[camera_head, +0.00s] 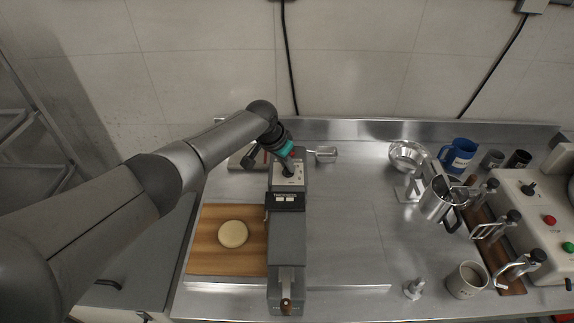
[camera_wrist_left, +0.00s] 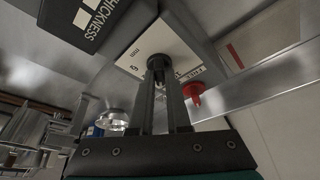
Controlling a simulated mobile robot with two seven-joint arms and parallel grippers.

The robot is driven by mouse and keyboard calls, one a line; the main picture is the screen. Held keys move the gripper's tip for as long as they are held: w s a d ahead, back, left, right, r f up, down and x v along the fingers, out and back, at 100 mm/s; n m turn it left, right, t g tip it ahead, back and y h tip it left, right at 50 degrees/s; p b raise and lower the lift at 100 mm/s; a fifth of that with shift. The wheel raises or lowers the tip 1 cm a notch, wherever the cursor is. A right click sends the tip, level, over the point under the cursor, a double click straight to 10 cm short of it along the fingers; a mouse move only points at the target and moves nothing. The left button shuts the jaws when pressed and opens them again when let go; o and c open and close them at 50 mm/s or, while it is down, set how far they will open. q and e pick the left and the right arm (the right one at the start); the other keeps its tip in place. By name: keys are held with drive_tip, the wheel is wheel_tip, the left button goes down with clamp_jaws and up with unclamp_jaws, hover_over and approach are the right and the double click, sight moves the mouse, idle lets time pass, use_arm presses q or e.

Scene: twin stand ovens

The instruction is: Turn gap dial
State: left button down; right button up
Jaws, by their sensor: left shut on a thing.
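The gap dial (camera_wrist_left: 158,62) is a dark round knob on a white, marked panel on top of the grey machine (camera_head: 286,230). In the left wrist view, my left gripper (camera_wrist_left: 160,72) has both fingertips at the dial and is shut on it. In the head view, my left gripper (camera_head: 288,172) reaches down to the same panel from the upper left, and its wrist hides part of it. A display labelled THICKNESS (camera_head: 285,199) sits on the machine in front of the panel. My right gripper does not show.
A red knob (camera_wrist_left: 193,90) sticks out close beside the fingers. A wooden board (camera_head: 207,262) with a round dough piece (camera_head: 233,234) lies left of the machine. Metal bowl (camera_head: 408,155), blue jug (camera_head: 459,155), steel pitcher (camera_head: 438,201) and cup (camera_head: 467,280) stand right.

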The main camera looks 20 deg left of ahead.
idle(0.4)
use_arm(q)
drive_tip(key=c, duration=0.9)
unclamp_jaws()
drive_tip(key=shift+r, duration=0.1)
drive_tip(key=shift+s+r+p, duration=0.2)
drive_tip(key=shift+r+p, duration=0.1)
drive_tip(key=shift+r, duration=0.2)
drive_tip(key=p+v, duration=0.2)
drive_tip(key=v, duration=1.2)
drive_tip(key=shift+s+a+p, duration=0.1)
drive_tip(key=shift+a+p, duration=0.05)
drive_tip(key=shift+p, duration=0.2)
drive_tip(key=shift+f, duration=0.1)
